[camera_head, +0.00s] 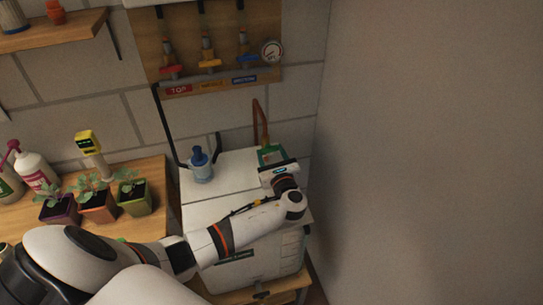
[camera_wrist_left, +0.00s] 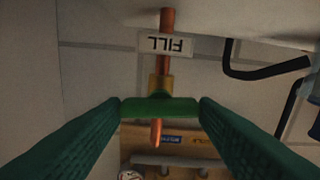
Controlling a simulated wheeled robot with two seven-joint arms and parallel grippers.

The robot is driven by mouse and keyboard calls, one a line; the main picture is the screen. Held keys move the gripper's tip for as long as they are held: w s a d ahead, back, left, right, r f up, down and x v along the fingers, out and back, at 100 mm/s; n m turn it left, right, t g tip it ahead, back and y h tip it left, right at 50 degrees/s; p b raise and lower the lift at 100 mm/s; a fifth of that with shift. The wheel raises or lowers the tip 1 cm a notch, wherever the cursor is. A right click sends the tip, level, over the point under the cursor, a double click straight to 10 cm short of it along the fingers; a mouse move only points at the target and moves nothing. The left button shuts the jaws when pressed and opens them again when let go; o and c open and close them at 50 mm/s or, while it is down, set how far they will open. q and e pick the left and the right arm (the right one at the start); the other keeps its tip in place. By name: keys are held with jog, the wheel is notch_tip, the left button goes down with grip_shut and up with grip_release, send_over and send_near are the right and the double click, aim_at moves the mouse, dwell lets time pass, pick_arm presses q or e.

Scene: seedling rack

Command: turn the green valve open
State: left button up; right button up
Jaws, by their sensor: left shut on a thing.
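The green valve handle (camera_wrist_left: 159,108) shows in the left wrist view as a bar lying crosswise to a copper pipe (camera_wrist_left: 157,132), below a brass fitting (camera_wrist_left: 160,88). My left gripper (camera_wrist_left: 160,110) has its two green fingers at the two ends of this bar and is shut on it. In the head view my left gripper (camera_head: 270,157) is at the foot of the copper pipe (camera_head: 260,122), above the back right of a white tank, and hides the handle. My right gripper is not in view.
A white label reading FILL (camera_wrist_left: 165,44) is on the pipe. The white tank (camera_head: 225,210) carries a blue-capped fitting (camera_head: 200,165). A wall board (camera_head: 160,45) with red, yellow and blue valves hangs behind. Potted seedlings (camera_head: 97,205) stand left. A bare wall (camera_head: 430,150) closes the right side.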

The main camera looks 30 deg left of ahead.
pick_arm(q)
jog(key=n+b, duration=0.2)
jog(key=n, duration=0.2)
jog(key=shift+f+b, duration=0.2)
jog(key=shift+b, duration=0.1)
jog(key=n+b, duration=0.3)
jog(key=n, duration=0.1)
jog(key=shift+f+n+b, duration=0.1)
jog(key=shift+n+b, duration=0.25)
jog(key=shift+n, duration=0.05)
jog(key=n+b, duration=0.5)
jog(key=shift+s+f, duration=0.1)
jog(key=shift+r+n+b, duration=0.2)
jog(key=shift+n+b, duration=1.05)
jog(key=shift+n, duration=0.35)
jog(key=o, duration=1)
